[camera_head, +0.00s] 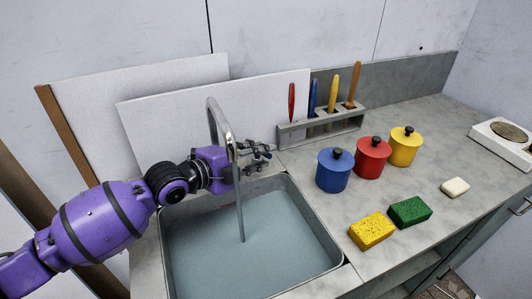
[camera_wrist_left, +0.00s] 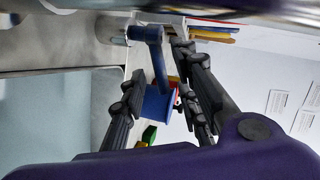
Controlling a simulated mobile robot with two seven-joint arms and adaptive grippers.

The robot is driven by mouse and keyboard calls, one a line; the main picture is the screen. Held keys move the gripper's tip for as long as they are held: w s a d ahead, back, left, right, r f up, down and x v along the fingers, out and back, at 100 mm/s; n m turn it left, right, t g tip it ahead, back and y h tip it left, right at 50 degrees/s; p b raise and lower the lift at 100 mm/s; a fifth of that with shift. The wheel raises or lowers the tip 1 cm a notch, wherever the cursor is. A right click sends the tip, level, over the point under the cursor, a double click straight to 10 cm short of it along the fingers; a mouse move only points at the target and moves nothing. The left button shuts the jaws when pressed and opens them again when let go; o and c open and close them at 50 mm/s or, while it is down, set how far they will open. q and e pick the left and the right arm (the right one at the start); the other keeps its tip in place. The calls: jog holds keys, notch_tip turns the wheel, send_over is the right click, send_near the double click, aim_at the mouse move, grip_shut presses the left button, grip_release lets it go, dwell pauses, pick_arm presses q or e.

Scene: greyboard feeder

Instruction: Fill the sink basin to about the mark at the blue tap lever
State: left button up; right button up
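The sink basin (camera_head: 334,257) holds blue-grey water (camera_head: 200,250) with its surface below the rim. The arched metal tap (camera_head: 222,125) stands behind it, and a thin stream (camera_head: 240,205) runs from its spout into the water. My left gripper (camera_head: 266,153) is behind the spout, with its arm reaching across the basin's back left. In the left wrist view the blue tap lever (camera_wrist_left: 155,55) lies in the gap between its open fingers (camera_wrist_left: 160,62). I cannot tell whether a finger touches it. The fill mark cannot be made out clearly. My right gripper is out of view.
Blue (camera_head: 333,172), red (camera_head: 372,160) and yellow (camera_head: 405,147) canisters stand right of the tap. A rack (camera_head: 322,127) of coloured handles is behind. Yellow (camera_head: 371,231) and green (camera_head: 409,212) sponges and white soap (camera_head: 455,187) lie on the counter.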

pick_arm(q)
jog(key=shift+x, duration=1.3)
grip_shut()
jog(key=shift+f, duration=0.1)
